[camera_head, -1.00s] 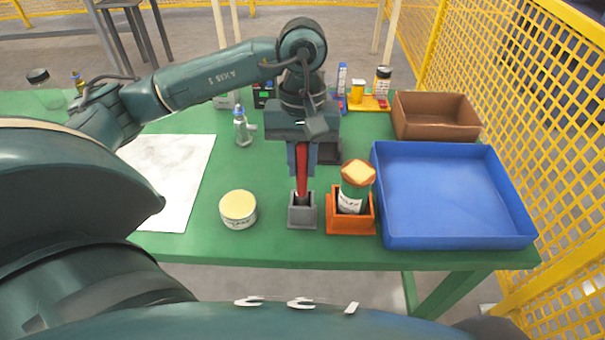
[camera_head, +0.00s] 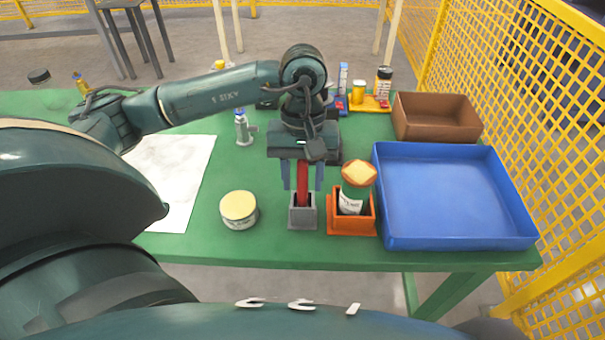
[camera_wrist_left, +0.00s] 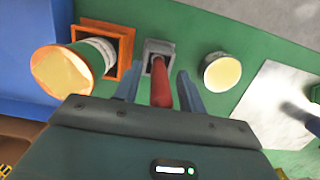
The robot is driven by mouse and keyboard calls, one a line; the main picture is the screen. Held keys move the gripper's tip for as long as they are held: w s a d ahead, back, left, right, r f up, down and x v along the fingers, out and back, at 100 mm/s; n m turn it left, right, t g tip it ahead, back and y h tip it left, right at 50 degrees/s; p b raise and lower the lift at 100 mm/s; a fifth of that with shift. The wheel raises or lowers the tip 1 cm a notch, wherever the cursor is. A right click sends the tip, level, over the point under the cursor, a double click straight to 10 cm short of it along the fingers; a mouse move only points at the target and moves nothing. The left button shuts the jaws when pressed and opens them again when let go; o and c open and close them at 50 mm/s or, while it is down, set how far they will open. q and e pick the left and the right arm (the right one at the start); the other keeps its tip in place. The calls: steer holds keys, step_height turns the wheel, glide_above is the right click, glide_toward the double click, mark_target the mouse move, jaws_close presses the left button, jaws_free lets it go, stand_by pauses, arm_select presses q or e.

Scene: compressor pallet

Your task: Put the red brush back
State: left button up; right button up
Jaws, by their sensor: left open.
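The red brush (camera_head: 303,184) stands upright with its lower end in the small grey holder (camera_head: 302,216) on the green table. Its red handle also shows in the left wrist view (camera_wrist_left: 161,86), in front of the grey holder (camera_wrist_left: 158,48). My left gripper (camera_head: 303,186) is open, with one finger on each side of the handle and a gap to each. Its fingers show apart in the left wrist view (camera_wrist_left: 157,80). The brush's lower end is hidden inside the holder. My right gripper is not in view.
An orange holder (camera_head: 351,227) with a green-and-white bottle (camera_head: 354,190) stands just right of the grey holder. Further right are a blue tray (camera_head: 455,242) and a brown box (camera_head: 436,118). A yellow-lidded tin (camera_head: 239,210) and white sheet (camera_head: 172,170) lie left.

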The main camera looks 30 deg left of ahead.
arm_select(q)
steer(key=shift+r, duration=0.15)
step_height(320, 180, up, 12)
steer(key=w+a, duration=0.1)
steer(key=shift+w, duration=0.3)
stand_by(0.5)
